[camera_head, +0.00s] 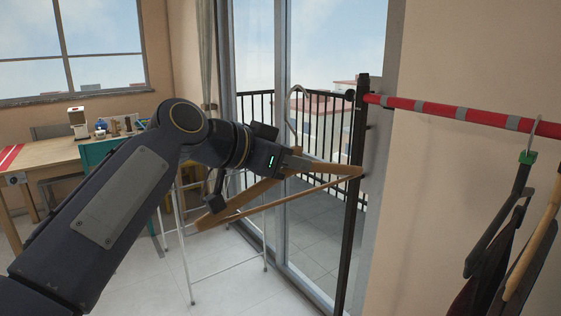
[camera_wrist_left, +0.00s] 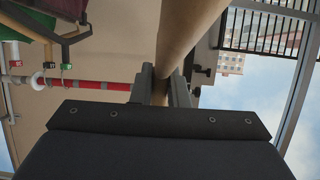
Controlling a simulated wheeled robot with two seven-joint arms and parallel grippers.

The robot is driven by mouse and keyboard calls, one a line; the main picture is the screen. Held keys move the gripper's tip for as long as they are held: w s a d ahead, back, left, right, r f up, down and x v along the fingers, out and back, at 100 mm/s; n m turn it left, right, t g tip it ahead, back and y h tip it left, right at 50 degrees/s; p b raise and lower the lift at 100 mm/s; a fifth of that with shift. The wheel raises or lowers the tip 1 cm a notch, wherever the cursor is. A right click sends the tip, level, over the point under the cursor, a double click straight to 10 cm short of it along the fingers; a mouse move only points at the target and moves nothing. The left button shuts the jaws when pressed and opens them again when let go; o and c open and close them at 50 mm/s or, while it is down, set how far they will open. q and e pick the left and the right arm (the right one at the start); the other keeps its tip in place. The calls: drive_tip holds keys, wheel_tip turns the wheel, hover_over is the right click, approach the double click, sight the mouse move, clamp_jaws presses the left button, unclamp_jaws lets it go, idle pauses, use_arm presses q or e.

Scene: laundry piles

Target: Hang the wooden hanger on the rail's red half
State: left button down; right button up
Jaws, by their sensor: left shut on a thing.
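The wooden hanger (camera_head: 325,184) is held in the air, left of the black post, with its long bar slanting up to the right. Its pale curved hook (camera_head: 297,96) appears to rise above the gripper, left of the rail's end. My left gripper (camera_head: 292,163) is shut on the hanger near its top. In the left wrist view the fingers (camera_wrist_left: 161,87) close on the wood (camera_wrist_left: 188,32). The rail's red part (camera_head: 431,107), with grey bands, runs right from the post; it also shows in the left wrist view (camera_wrist_left: 92,85). The hanger is apart from the rail. My right gripper is not in view.
A black post (camera_head: 354,200) carries the rail's left end. A hanger with a green clip (camera_head: 526,157) and dark clothes hang at the far right. A table (camera_head: 50,160) with small items stands at left. A white-legged rack (camera_head: 186,262) stands below my arm.

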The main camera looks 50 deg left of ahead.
use_arm(q)
drive_tip(key=shift+w+d+p, duration=0.15)
drive_tip(key=shift+w+p, duration=0.25)
drive_tip(key=shift+w, duration=1.15)
drive_tip(key=shift+w+d+p, duration=0.1)
drive_tip(key=shift+w+p, duration=0.25)
drive_tip(key=shift+w, duration=1.15)
drive_tip(key=shift+w+d+p, duration=0.1)
drive_tip(key=shift+w+p, duration=0.5)
drive_tip(key=shift+w, duration=0.95)
drive_tip(key=shift+w+d+r+p, duration=0.15)
drive_tip(key=shift+w+p, duration=0.6)
drive_tip(key=shift+w, duration=0.75)
drive_tip(key=shift+w+d+f+p, duration=0.1)
drive_tip(key=shift+w+p, duration=0.6)
drive_tip(key=shift+w, duration=0.75)
drive_tip(key=w+r+p+x, duration=0.1)
drive_tip(key=r+p+x, duration=0.1)
drive_tip(key=p+x, duration=0.5)
drive_tip(key=shift+x, duration=3)
drive_tip(key=shift+r, duration=0.1)
drive_tip(key=c, duration=1.3)
unclamp_jaws()
